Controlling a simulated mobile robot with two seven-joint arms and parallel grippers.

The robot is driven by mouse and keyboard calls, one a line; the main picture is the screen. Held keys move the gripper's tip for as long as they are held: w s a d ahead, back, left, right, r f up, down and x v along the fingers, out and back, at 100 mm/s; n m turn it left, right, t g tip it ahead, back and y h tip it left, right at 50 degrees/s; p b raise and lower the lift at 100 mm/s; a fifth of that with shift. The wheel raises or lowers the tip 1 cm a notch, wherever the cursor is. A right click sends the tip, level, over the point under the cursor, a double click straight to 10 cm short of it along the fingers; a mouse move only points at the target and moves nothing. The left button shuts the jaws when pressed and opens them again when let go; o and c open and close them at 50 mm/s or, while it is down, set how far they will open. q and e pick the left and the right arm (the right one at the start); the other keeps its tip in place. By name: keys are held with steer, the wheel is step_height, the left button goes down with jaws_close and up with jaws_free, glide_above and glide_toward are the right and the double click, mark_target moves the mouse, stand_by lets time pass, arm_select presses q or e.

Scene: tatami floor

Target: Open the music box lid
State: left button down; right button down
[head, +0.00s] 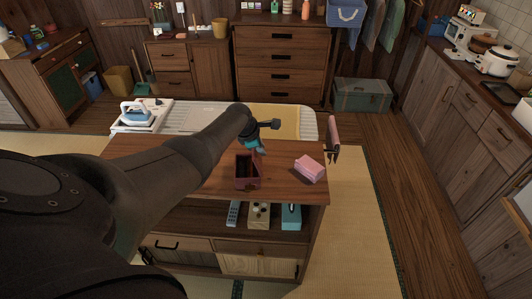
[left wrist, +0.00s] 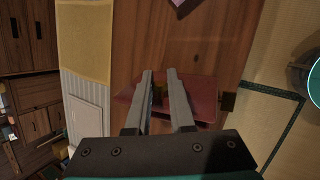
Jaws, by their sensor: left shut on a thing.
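The music box (head: 247,183) is a small dark red box on the wooden table, left of a pink box. Its top shows a dark hollow in the head view, and the lid looks raised at the far side, partly hidden by my gripper. My left gripper (head: 260,150) is at the far edge of the box, and its teal part shows there. In the left wrist view, both fingers of my left gripper (left wrist: 159,73) reach over a red panel (left wrist: 203,100) of the music box and are shut on it. The gripped edge is largely hidden. My right gripper is out of view.
A pink box (head: 309,169) lies right of the music box. A pinkish upright thing (head: 333,132) stands at the table's right end. The shelf below holds a remote (head: 233,213) and boxes.

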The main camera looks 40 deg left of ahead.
arm_select(q)
steer(key=shift+w+d+y, duration=0.1)
steer(key=shift+w+y, duration=0.05)
steer(key=shift+y, duration=0.15)
steer(key=shift+d+g, duration=0.1)
steer(key=shift+g, duration=0.3)
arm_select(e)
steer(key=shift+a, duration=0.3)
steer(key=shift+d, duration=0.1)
arm_select(q)
steer(key=shift+d+f, duration=0.1)
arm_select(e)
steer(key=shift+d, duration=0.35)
arm_select(q)
steer(key=c, duration=0.8)
jaws_free()
steer(key=shift+w, duration=0.1)
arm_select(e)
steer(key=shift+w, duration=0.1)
